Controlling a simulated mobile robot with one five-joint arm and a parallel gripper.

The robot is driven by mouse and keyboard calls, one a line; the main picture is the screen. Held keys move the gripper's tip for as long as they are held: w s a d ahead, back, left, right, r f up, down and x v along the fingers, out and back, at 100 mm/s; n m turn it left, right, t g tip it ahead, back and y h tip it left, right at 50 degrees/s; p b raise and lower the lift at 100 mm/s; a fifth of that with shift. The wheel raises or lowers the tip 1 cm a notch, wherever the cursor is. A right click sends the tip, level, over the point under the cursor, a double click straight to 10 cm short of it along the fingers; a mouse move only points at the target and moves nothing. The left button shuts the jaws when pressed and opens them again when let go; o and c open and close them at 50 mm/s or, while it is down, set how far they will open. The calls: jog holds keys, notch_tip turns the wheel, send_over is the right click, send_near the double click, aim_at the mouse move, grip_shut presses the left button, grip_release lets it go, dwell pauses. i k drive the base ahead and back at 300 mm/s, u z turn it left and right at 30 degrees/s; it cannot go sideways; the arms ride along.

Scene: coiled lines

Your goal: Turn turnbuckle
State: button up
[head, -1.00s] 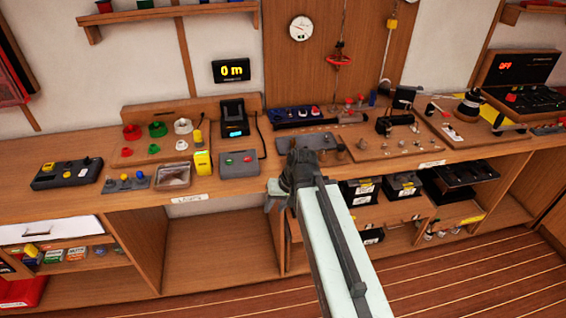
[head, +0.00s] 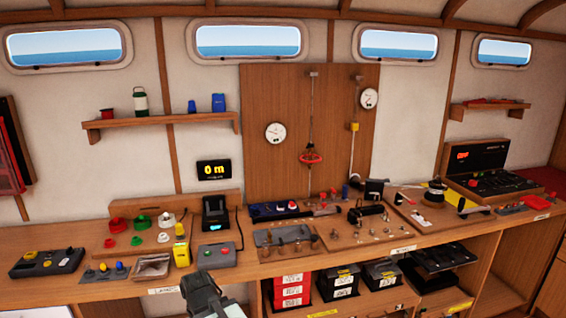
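A vertical line with a red wheel-like fitting (head: 311,157), which looks like the turnbuckle, hangs on the brown wooden wall panel (head: 260,90). A round white gauge (head: 275,133) is mounted to its left. A second line to the right carries a yellow block (head: 353,126), with another round gauge (head: 369,98) beside it. My gripper (head: 198,283) is at the bottom edge, low in front of the bench and well below and left of the red fitting. It touches nothing that I can see. Its fingers are too unclear to tell open from shut.
The wooden bench (head: 275,268) runs across below the panel, crowded with a grey box (head: 216,255), a yellow device (head: 181,250), a black charger-like unit (head: 216,218) and a board with small posts (head: 368,226). A display (head: 214,170) reads 0 m. The air before the panel is clear.

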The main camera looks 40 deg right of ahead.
aim_at(310, 150)
jog(key=u, duration=2.45)
jog(key=k, duration=2.95)
jog(key=z, duration=1.35)
jog(key=i, duration=0.75)
jog(key=u, duration=0.05)
